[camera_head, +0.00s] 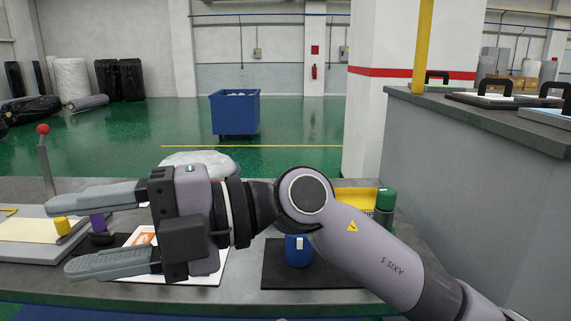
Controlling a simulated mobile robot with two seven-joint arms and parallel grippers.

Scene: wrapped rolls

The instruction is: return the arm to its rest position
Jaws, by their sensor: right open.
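My right arm (372,241) comes in from the lower right and reaches across the work table (345,305) to the left. My right gripper (95,228) points left with its two fingers wide apart. It is open. My left gripper does not show.
A blue container (298,252) stands on a black mat (325,275) under my arm. A green-capped bottle (386,200) and a yellow bin (355,198) are behind it. A red-topped lever (45,150) rises at left. A grey counter (470,150) blocks the right.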

